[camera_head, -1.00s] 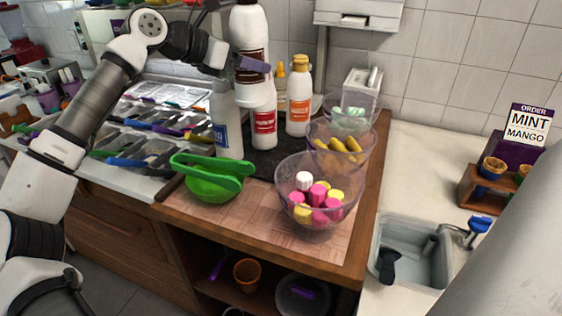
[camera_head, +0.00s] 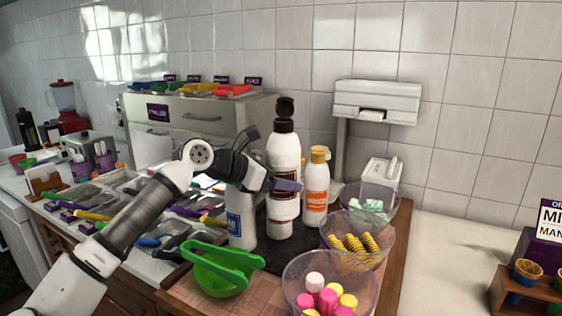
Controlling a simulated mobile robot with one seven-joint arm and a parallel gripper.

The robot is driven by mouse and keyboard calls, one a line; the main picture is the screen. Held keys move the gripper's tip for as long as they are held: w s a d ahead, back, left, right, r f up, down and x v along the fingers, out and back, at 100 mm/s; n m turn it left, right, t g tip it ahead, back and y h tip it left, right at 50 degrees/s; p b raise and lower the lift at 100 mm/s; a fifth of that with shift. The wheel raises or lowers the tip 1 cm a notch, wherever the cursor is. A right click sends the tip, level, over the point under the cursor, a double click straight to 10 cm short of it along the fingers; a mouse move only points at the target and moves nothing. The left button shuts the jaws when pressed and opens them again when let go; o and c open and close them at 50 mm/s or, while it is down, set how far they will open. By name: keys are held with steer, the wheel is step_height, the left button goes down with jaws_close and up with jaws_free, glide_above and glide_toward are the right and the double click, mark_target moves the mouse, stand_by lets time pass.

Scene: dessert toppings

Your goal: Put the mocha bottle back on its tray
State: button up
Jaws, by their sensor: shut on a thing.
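The mocha bottle (camera_head: 284,148) is white with a dark brown cap and a dark label. It is upright in the middle of the view. My gripper (camera_head: 287,185) is shut on its body. A white bottle with a red label (camera_head: 280,228) shows directly below it and is partly covered by it. The dark tray (camera_head: 302,248) lies under the group of bottles. I cannot tell whether the mocha bottle's base touches anything, as its lower edge merges with the bottle below.
A white bottle with an orange label (camera_head: 317,190) stands close on the right. A blue-labelled bottle (camera_head: 241,218) stands on the left. Clear bowls (camera_head: 328,290) of toppings line the right side. A dispenser (camera_head: 377,100) hangs on the wall.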

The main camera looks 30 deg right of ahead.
step_height(320, 180, down, 13)
steer(key=p, duration=0.2)
steer(key=shift+p, duration=0.35)
steer(key=shift+f, duration=0.3)
steer(key=o, duration=0.6)
steer(key=shift+f, duration=0.1)
steer(key=shift+o, duration=0.5)
steer(key=shift+s, duration=0.1)
